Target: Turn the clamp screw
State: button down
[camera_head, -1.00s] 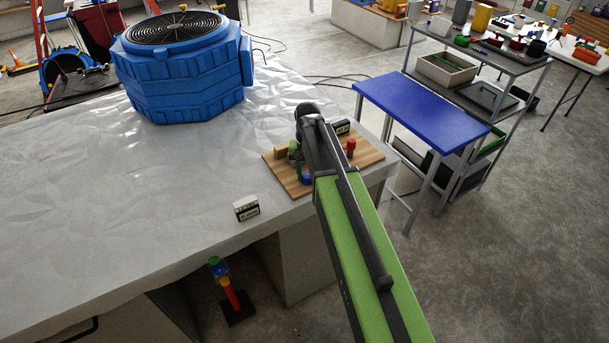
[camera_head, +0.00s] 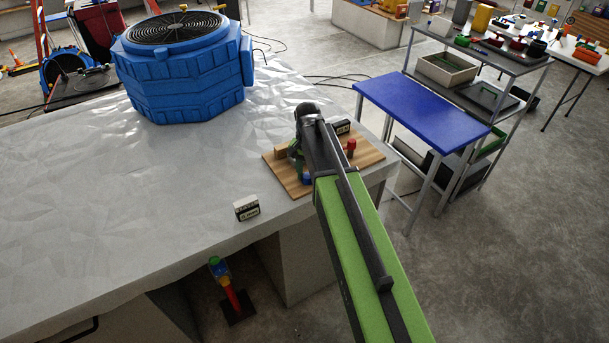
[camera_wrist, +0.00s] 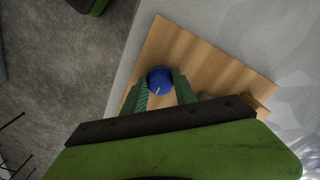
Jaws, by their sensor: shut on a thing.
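The clamp screw shows in the wrist view as a round blue knob (camera_wrist: 160,75) with a pale line on its top. My gripper (camera_wrist: 159,82) has one green finger on each side of the knob and is shut on it. The knob stands over a wooden board (camera_wrist: 190,48). In the head view the board (camera_head: 370,156) lies at the table's right corner. There my gripper (camera_head: 297,158) is over the board's left part, mostly hidden by my arm. A bit of blue (camera_head: 306,179) shows beside the arm; the clamp's body cannot be made out.
A red-topped post (camera_head: 351,146) and a small dark box (camera_head: 342,127) stand on the board, right of my arm. A small labelled box (camera_head: 246,208) stands near the table's front edge. A large blue fan unit (camera_head: 183,75) stands at the back. The table's middle is clear.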

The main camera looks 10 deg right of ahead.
aim_at(307, 176)
jog(key=c, duration=1)
grip_release()
jog(key=shift+s+r, duration=0.15)
jog(key=shift+s, duration=0.1)
jog(key=shift+c, duration=0.2)
jog(key=shift+o, duration=0.2)
jog(key=shift+w, duration=0.1)
notch_tip(307, 176, up, 17)
jog(key=p, duration=1.7)
jog(key=shift+r, duration=0.15)
